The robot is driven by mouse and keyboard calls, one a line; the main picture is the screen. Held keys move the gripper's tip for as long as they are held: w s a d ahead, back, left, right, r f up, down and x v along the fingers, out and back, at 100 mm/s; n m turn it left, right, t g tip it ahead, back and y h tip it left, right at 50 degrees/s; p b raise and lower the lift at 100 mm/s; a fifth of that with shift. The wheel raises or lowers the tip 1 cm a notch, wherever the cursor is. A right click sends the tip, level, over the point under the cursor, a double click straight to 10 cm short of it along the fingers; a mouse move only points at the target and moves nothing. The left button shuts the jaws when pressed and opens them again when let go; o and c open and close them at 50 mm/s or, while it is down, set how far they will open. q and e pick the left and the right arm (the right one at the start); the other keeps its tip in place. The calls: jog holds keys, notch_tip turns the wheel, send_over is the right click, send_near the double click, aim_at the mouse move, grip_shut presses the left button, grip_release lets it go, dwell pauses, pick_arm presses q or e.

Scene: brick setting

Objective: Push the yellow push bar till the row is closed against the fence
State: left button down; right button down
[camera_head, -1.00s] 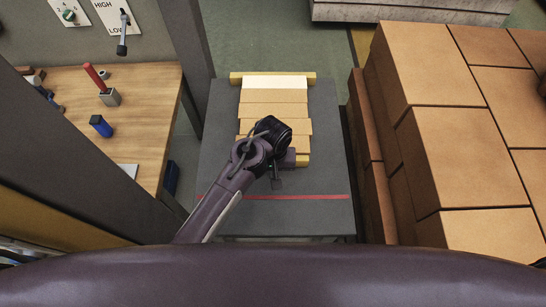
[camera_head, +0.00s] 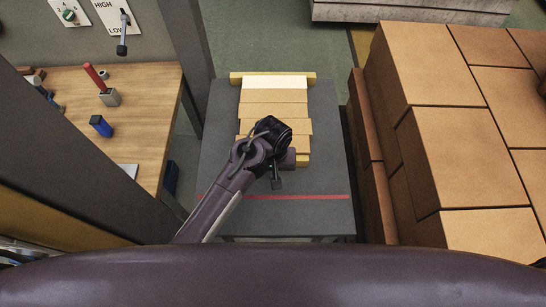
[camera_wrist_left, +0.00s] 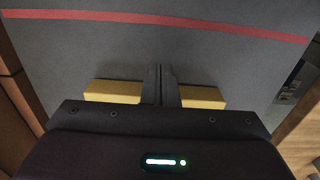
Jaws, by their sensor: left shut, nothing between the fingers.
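The yellow push bar (camera_head: 303,160) lies across the near end of a row of tan blocks (camera_head: 273,110) on the grey table. My left arm hides most of the bar and part of the near blocks. The yellow fence (camera_head: 235,79) stands at the far end, behind the palest block. The blocks look close together, but some are shifted sideways; small gaps cannot be told. My left gripper (camera_head: 277,184) points down on the near side of the bar. In the left wrist view its shut, empty fingers (camera_wrist_left: 160,72) overlap the bar (camera_wrist_left: 112,92); contact is unclear. My right gripper is not in view.
A red line (camera_head: 320,197) crosses the grey table (camera_head: 335,218) near its front. Large brown blocks (camera_head: 465,150) are stacked close on the right. A wooden bench (camera_head: 140,150) with tools and a grey post (camera_head: 190,50) stand on the left.

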pick_arm(q)
jog(key=shift+w, duration=0.1)
jog(key=shift+w, duration=0.95)
